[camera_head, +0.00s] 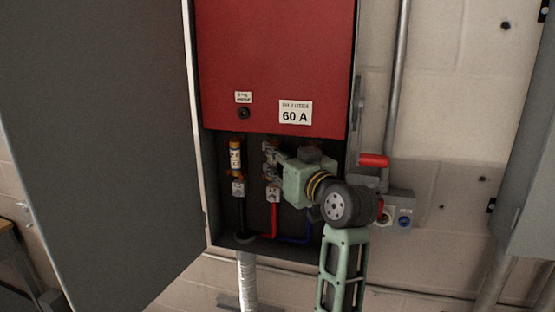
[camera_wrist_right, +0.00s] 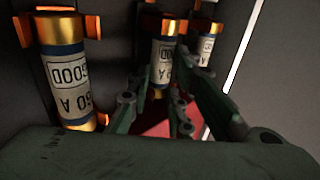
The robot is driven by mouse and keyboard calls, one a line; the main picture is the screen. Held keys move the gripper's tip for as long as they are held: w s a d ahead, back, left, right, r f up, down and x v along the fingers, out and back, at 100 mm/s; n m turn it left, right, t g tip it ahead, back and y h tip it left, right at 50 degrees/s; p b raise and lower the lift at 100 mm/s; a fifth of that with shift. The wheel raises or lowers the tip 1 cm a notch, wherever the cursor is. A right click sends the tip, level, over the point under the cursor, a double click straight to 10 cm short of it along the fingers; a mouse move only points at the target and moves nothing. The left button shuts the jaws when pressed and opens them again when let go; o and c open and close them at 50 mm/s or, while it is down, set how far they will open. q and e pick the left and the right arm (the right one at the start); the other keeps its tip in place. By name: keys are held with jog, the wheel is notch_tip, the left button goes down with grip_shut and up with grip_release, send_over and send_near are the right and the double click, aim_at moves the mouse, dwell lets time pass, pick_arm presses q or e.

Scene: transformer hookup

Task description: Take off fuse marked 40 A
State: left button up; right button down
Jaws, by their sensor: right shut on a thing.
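My right gripper (camera_head: 275,159) reaches into the open box from the right, its fingers at the middle fuse position. In the wrist view the right gripper (camera_wrist_right: 185,105) is shut on the middle fuse (camera_wrist_right: 163,50), a copper-capped cylinder with a pale label. That label is partly covered; I cannot read its full rating. A nearer fuse (camera_wrist_right: 66,75) at the left of the wrist view has a label that seems to read 60 A. A third fuse (camera_wrist_right: 207,45) is behind a finger, rating unreadable. In the head view the left fuse (camera_head: 235,156) stands upright in its clips. My left gripper is not in view.
A red panel (camera_head: 275,70) with a 60 A sign (camera_head: 295,112) hangs just above the fuses. The grey door (camera_head: 100,140) stands open at the left. A red handle (camera_head: 374,160) is right of the box. Black, red and blue cables run below the fuses.

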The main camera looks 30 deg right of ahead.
jog(key=c, duration=2.1)
grip_release()
grip_shut()
jog(key=shift+a, duration=0.1)
jog(key=shift+s+a+f, duration=0.1)
jog(key=shift+s+a, duration=0.55)
jog(key=shift+s+a+p, duration=0.55)
jog(key=shift+s+a, duration=0.15)
jog(key=shift+a, duration=0.15)
jog(key=shift+s+a+p, duration=0.6)
jog(key=shift+s+a, duration=1)
jog(key=shift+a, duration=0.2)
